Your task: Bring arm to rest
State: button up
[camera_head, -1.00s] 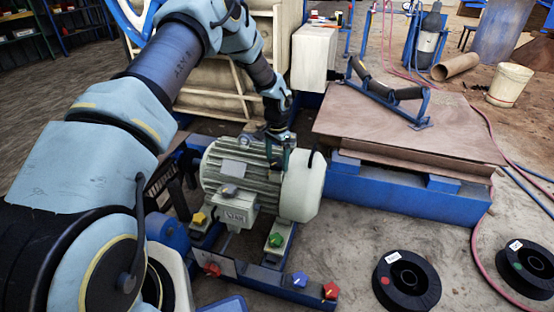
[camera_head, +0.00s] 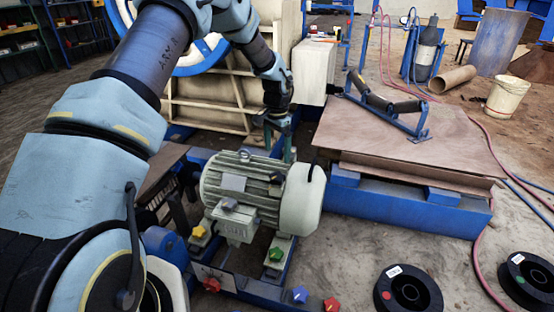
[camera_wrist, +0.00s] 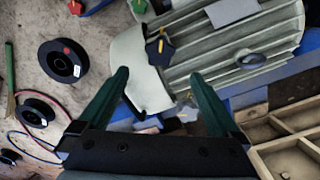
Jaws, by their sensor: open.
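My gripper (camera_head: 281,141) hangs at the end of my arm, pointing down just behind the grey-white electric motor (camera_head: 252,187) in the head view. In the wrist view, the two green fingers of my gripper (camera_wrist: 158,98) are spread wide with nothing between them. The motor (camera_wrist: 215,45) lies beyond the fingertips there, its pale end cover at the left. I cannot tell how large the gap is between fingertips and motor. The motor sits on a blue frame (camera_head: 250,285) with several coloured star knobs.
To the right, a brown board (camera_head: 430,150) on blue beams bears a roller bracket (camera_head: 392,103). Two black spools (camera_head: 407,290) lie on the floor at front right. A wooden crate-like structure (camera_head: 215,105) stands behind. A white bucket (camera_head: 507,97) and red hoses lie farther off.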

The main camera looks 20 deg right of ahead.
jog(key=shift+r, duration=0.35)
jog(key=s+a+r+n, duration=0.1)
jog(key=a+r+n, duration=0.3)
jog(key=a, duration=0.6)
jog(key=s+a+r+n, duration=0.2)
jog(key=a+r, duration=0.4)
jog(key=a, duration=0.4)
jog(key=s+a+r+n+t, duration=0.1)
jog(key=s+a+r+n, duration=0.25)
jog(key=s+a, duration=0.4)
jog(key=s+a+r+n+t, duration=0.15)
jog(key=s+a+n, duration=0.25)
jog(key=s+a, duration=0.4)
notch_tip(320, 180, up, 20)
jog(key=w+a+p, duration=0.1)
jog(key=p, duration=1.8)
jog(key=shift+w+f+m+g+p, duration=0.2)
jog(key=shift+w+m+g+p, duration=0.15)
jog(key=shift+g, duration=0.1)
